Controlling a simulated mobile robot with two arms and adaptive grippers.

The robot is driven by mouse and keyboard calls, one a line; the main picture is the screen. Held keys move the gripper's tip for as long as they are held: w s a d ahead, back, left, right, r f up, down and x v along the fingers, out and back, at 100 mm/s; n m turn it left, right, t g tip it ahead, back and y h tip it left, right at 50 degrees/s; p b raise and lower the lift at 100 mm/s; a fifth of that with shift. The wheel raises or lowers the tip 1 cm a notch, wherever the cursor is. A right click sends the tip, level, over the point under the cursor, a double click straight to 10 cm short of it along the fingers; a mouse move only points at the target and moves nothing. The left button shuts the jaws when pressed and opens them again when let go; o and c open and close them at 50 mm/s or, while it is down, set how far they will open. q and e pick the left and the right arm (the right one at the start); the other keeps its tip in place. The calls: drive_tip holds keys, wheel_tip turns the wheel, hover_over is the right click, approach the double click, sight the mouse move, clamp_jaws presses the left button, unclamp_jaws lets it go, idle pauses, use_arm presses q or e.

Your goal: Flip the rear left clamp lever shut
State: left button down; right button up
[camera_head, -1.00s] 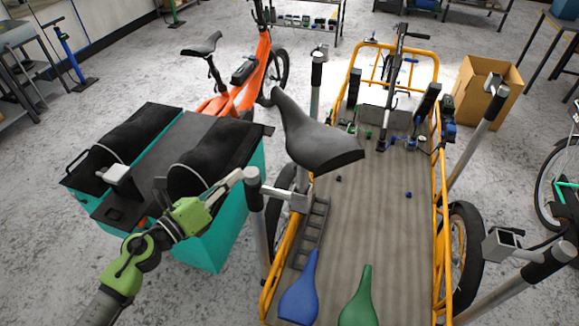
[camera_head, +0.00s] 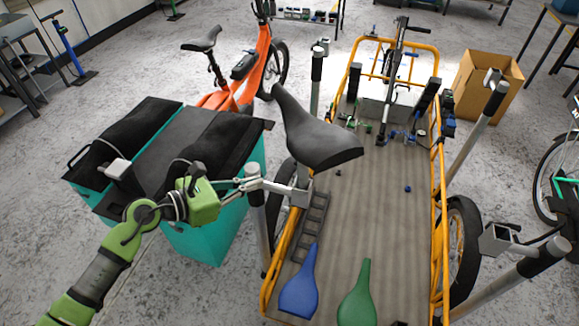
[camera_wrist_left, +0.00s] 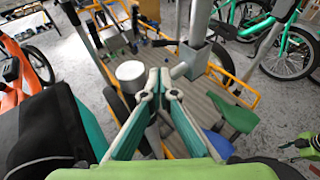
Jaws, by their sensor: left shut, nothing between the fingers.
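In the left wrist view the fingers (camera_wrist_left: 163,88) meet in front of the post's pale round cap (camera_wrist_left: 130,72), with a grey clamp block (camera_wrist_left: 190,60) just beyond. I cannot make out the lever apart from the fingers and clamp, nor whether they touch.
The black saddle (camera_head: 312,137) hangs close above the clamp. Other clamp posts stand around the bike.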

use_arm(q)
drive_tip(key=r+p+x, duration=0.1)
drive_tip(key=p+x, duration=0.1)
drive_tip(key=x, duration=0.9)
drive_tip(key=shift+w+d+p, duration=0.25)
drive_tip(key=shift+d+p, duration=0.05)
drive_tip(key=shift+w+d, duration=0.2)
drive_tip(key=shift+w, duration=0.1)
drive_tip(key=shift+s, duration=0.15)
drive_tip(key=shift+s+a, duration=0.45)
drive_tip(key=shift+s, duration=0.15)
